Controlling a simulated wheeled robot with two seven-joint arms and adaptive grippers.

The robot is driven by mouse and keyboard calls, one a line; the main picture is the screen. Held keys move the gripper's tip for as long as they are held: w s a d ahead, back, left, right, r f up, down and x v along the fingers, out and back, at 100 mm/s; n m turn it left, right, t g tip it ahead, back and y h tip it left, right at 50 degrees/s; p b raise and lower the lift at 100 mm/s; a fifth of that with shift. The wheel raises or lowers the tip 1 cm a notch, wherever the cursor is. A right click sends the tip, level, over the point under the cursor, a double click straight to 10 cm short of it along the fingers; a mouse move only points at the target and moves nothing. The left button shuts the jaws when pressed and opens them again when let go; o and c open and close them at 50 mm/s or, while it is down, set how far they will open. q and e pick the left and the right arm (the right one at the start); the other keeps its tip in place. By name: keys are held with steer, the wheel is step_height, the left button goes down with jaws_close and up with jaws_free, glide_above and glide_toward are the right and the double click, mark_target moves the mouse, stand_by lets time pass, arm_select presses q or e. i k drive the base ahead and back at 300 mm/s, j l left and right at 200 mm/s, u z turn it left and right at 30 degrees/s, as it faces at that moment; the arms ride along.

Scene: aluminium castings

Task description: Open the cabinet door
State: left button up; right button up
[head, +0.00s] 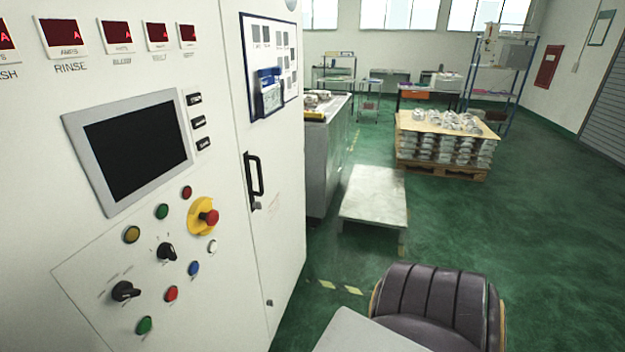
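The white cabinet (225,150) fills the left side of the head view, close to me. Its door (283,180) is the narrower panel on the right, with a black vertical handle (254,175) at its left edge. The door looks shut, flush with the control panel beside it. A lock or latch piece shows just below the handle. A framed sheet and a blue holder (270,92) are on the upper part of the door. Neither of my grippers shows in the head view.
The control panel carries a dark screen (137,150), a red emergency button (209,217) and several coloured buttons. A low grey table (372,196) stands right of the door. A dark padded chair-like object (437,305) is in the foreground. A pallet of castings (445,145) stands farther back on green floor.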

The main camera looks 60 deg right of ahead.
mark_target(257, 34)
steer(key=z, duration=1.65)
